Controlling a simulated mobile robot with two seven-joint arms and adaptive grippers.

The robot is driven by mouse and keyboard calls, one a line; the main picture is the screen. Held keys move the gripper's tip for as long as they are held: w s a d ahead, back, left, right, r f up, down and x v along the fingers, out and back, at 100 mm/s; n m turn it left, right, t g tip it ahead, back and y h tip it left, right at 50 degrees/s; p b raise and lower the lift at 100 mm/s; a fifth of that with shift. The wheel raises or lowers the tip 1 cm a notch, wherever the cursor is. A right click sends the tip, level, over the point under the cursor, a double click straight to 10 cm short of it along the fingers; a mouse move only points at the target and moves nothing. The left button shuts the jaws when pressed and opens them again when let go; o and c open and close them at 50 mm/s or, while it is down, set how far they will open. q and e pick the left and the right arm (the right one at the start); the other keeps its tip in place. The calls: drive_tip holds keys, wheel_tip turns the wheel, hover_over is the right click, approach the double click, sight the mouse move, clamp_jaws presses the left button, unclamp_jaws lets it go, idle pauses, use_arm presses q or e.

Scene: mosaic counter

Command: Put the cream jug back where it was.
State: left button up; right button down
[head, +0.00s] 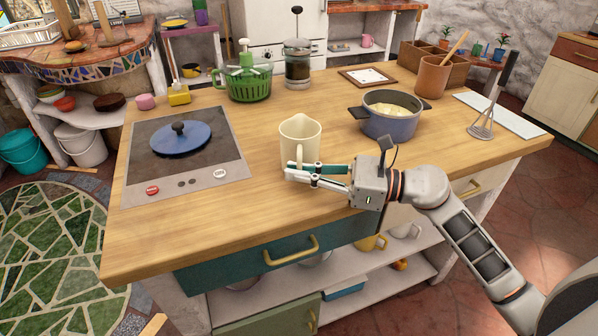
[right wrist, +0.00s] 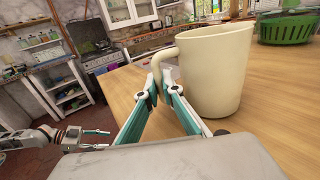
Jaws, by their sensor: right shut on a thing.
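The cream jug (head: 300,139) is upright over the wooden counter, left of the blue pot, in the head view. It fills the upper right of the right wrist view (right wrist: 214,75). My right gripper (head: 290,171) is shut on the jug's handle, with its teal fingers (right wrist: 160,88) on either side of the handle's lower part. I cannot tell whether the jug's base touches the counter. My left gripper (right wrist: 98,139) shows small at the left of the right wrist view, its fingers apart and empty; it is outside the head view.
The blue pot (head: 391,121) stands right of the jug. A hob (head: 215,172) with a blue lid (head: 180,138) lies to the left. A green colander (head: 249,84) and French press (head: 297,70) stand behind. The counter's front middle is clear.

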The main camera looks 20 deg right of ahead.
drive_tip(key=shift+r, duration=0.2)
drive_tip(key=shift+f, duration=0.3)
use_arm(q)
drive_tip(key=shift+s+f, duration=0.3)
drive_tip(key=shift+s, duration=0.05)
use_arm(e)
drive_tip(key=c, duration=2.2)
unclamp_jaws()
drive_tip(key=shift+r, duration=0.25)
drive_tip(key=v, duration=0.3)
drive_tip(key=b+v, duration=0.1)
drive_tip(key=v, duration=0.1)
drive_tip(key=shift+d+f, duration=0.15)
drive_tip(key=shift+f, duration=0.2)
drive_tip(key=v, duration=0.5)
drive_tip(key=shift+s+d+r+b, duration=0.15)
drive_tip(key=shift+s+d+b, duration=0.1)
drive_tip(key=shift+b, duration=0.15)
drive_tip(key=shift+s+d+r, duration=0.15)
drive_tip(key=shift+s+d, duration=0.1)
drive_tip(key=shift+d, duration=0.2)
use_arm(q)
drive_tip(key=shift+w+a+f, duration=0.2)
drive_tip(key=shift+f, duration=0.25)
